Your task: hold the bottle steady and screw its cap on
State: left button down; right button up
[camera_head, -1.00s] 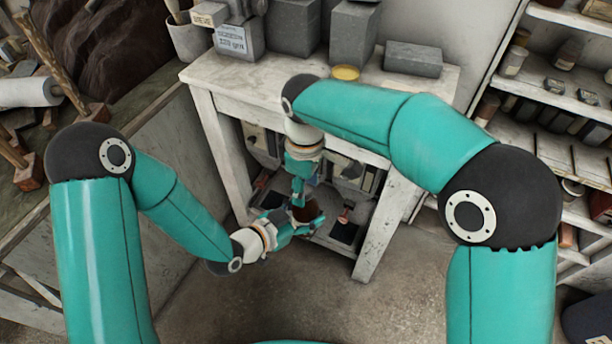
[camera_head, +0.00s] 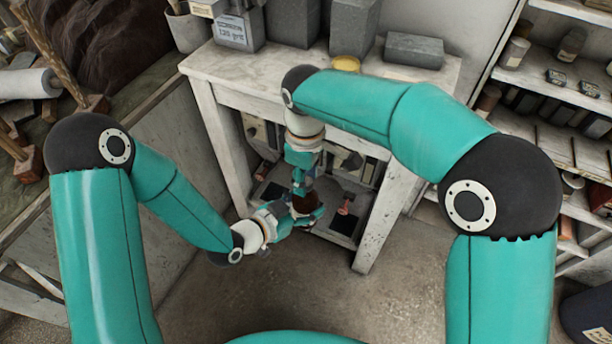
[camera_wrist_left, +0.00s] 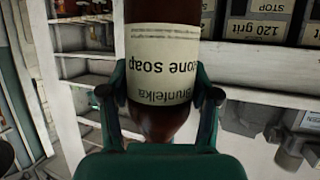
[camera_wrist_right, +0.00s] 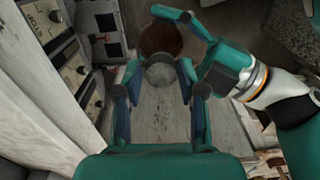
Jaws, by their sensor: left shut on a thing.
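The brown bottle (camera_head: 309,205) is in my left gripper (camera_head: 290,216), in front of the bench. In the left wrist view its cream label (camera_wrist_left: 160,62) appears upside down, and the left fingers (camera_wrist_left: 160,100) press on both sides of the bottle (camera_wrist_left: 160,124). My right gripper (camera_head: 299,186) points down just above the bottle's top. In the right wrist view a round grey cap (camera_wrist_right: 160,74) lies between the right fingertips (camera_wrist_right: 160,82), in line with the bottle (camera_wrist_right: 160,42). I cannot tell whether these fingers touch the cap, or whether it sits on the neck.
Open shelves (camera_head: 560,90) stand at the right. The floor (camera_head: 310,275) in front is clear.

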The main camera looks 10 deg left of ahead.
jog(key=shift+o, duration=1.1)
jog(key=shift+r, duration=0.1)
notch_tip(320, 180, up, 12)
jog(key=shift+w+d+f, duration=0.1)
jog(key=shift+f, duration=0.15)
